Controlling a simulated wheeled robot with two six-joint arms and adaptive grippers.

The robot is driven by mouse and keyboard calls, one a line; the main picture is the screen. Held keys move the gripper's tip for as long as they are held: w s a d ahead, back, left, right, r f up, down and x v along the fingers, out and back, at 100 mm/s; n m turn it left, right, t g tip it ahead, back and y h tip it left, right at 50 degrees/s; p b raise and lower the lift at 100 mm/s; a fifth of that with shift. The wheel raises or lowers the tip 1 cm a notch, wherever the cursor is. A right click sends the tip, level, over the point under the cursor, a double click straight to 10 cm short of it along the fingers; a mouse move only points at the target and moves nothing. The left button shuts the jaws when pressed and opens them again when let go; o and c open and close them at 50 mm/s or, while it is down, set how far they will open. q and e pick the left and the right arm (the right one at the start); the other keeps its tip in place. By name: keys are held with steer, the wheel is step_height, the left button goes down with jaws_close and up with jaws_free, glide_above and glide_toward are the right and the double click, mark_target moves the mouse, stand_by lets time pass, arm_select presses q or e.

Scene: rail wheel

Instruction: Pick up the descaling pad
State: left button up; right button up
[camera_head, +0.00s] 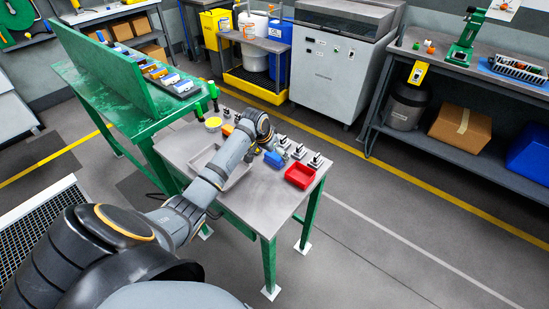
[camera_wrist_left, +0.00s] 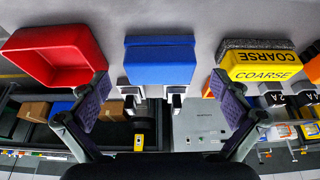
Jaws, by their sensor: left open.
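My left gripper (camera_head: 266,144) reaches over the grey table from the left. In the left wrist view my left gripper (camera_wrist_left: 162,88) is open and empty, its two fingers spread wide. A blue block (camera_wrist_left: 160,62) shows between and beyond the fingers, apart from them. It also shows in the head view (camera_head: 273,159), beside the gripper. A yellow block marked COARSE with a grey rough layer (camera_wrist_left: 258,66) sits to the right in the wrist view. No label names the descaling pad, so I cannot tell which block it is. My right gripper is out of view.
A red open bin (camera_head: 300,175) stands at the table's right front; it is at the left in the wrist view (camera_wrist_left: 58,55). Small black-and-white fixtures (camera_head: 299,151) stand behind it. A grey tray (camera_head: 236,176) lies partly under my arm. A green workbench (camera_head: 130,110) adjoins on the left.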

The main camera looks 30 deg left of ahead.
arm_select(q)
steer(key=shift+x, duration=1.15)
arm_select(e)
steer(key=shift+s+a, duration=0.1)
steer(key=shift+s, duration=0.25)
arm_select(q)
steer(key=shift+c, duration=0.4)
steer(key=shift+c, duration=1.3)
steer(key=c, duration=0.9)
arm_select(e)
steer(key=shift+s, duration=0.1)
arm_select(q)
steer(key=shift+r, duration=0.1)
